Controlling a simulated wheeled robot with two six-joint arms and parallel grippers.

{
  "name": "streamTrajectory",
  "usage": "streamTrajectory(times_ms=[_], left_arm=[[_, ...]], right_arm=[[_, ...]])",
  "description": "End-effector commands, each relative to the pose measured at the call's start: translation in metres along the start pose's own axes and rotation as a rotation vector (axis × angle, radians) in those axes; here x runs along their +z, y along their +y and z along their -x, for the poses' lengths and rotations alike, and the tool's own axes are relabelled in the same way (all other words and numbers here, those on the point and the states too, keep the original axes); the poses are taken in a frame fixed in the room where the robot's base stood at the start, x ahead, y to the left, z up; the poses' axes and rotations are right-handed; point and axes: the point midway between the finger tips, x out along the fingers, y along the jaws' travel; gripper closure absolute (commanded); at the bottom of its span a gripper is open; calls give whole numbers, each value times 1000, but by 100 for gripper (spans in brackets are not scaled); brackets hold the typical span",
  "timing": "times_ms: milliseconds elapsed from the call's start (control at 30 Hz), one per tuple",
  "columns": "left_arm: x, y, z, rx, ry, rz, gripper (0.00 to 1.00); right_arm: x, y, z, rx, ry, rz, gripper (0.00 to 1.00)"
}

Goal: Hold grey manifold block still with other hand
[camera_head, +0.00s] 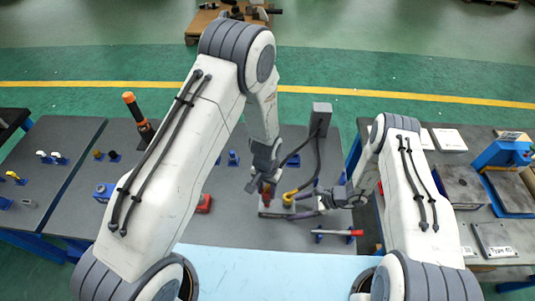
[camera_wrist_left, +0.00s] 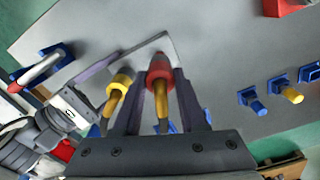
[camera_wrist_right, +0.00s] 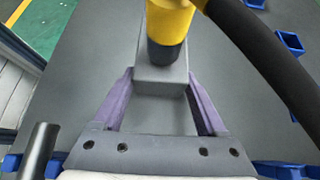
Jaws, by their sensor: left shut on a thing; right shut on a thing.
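The grey manifold block (camera_head: 272,212) sits on the dark table in the middle of the head view. My right gripper (camera_wrist_right: 162,108) is shut on the block (camera_wrist_right: 160,82), one finger on each side of its end. A yellow coupling (camera_wrist_right: 170,20) with a dark lower collar stands on the block; it also shows in the head view (camera_head: 288,199). My left gripper (camera_wrist_left: 158,115) is shut on a red-collared coupling (camera_wrist_left: 160,65), upright over the block's other end. The contact between the red coupling and the block is partly hidden.
A black hose (camera_head: 317,160) runs from a grey post (camera_head: 320,118) to the yellow coupling. A red block (camera_head: 204,203) and small blue holders stand to the left.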

Motion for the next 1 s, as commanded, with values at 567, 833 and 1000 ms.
streamTrajectory(times_ms=[567, 833, 1000], left_arm=[[0, 0, -12, 0, 0, 0, 100], [0, 0, -18, 0, 0, 0, 100], [0, 0, -22, 0, 0, 0, 100]], right_arm=[[1, 0, 0, 0, -2, 1, 100], [1, 0, 0, 0, -2, 1, 100], [1, 0, 0, 0, -2, 1, 100]])
